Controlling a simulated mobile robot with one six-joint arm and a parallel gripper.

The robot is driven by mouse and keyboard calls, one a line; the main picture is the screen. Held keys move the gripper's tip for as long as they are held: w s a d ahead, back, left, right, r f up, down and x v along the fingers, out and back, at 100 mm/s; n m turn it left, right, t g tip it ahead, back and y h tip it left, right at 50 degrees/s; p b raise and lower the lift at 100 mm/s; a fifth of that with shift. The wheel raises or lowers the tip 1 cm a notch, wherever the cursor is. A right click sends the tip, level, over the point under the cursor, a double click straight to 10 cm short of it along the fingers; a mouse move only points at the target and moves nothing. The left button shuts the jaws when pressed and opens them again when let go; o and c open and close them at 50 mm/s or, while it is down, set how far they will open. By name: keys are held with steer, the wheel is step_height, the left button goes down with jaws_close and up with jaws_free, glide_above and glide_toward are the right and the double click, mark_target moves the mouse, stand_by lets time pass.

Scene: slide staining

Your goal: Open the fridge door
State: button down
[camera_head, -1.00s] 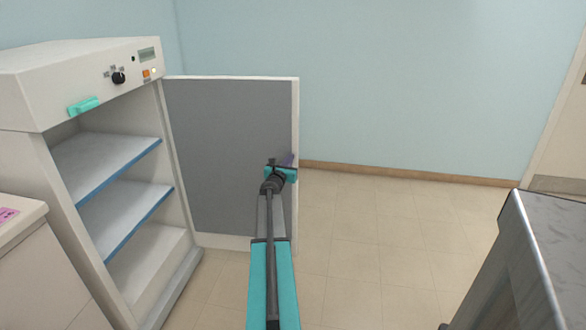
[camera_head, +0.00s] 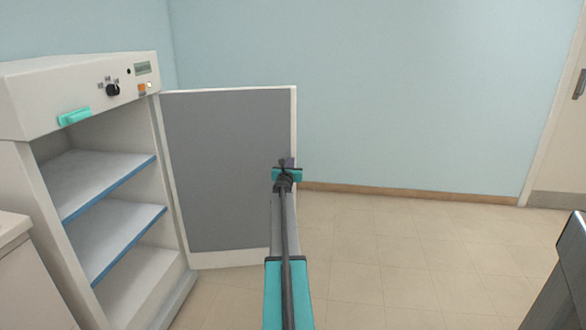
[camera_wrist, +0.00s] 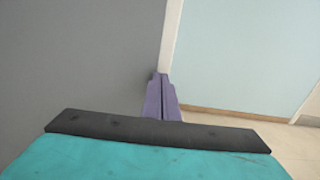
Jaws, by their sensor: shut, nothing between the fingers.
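The fridge (camera_head: 88,97) stands at the left with its front open. Its door (camera_head: 217,175) is swung wide to the right and shows its grey inner panel and white edge. My gripper (camera_head: 289,162) is in front of the door's free edge, at about mid-height. In the wrist view the purple fingers of my gripper (camera_wrist: 161,80) are together, with nothing between them. Their tips are close to the door's white edge (camera_wrist: 171,40); I cannot tell whether they touch it. The door's outer side is hidden.
Two blue-edged shelves (camera_head: 110,172) are inside the fridge, empty. A teal piece (camera_head: 74,117) sits on the upper front panel. A white cabinet (camera_head: 25,280) is at the lower left and a dark metal table (camera_head: 562,280) at the lower right. The floor (camera_head: 400,260) between is clear.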

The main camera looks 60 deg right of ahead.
steer(key=shift+w+d, duration=0.1)
steer(key=shift+w, duration=0.1)
stand_by(0.3)
steer(key=shift+a, duration=0.25)
steer(key=s+a+b, duration=0.1)
steer(key=s+a, duration=0.7)
steer(key=a, duration=0.2)
steer(key=shift+s+a, duration=0.25)
steer(key=shift+s, duration=0.15)
stand_by(0.4)
steer(key=shift+w, duration=0.1)
stand_by(0.4)
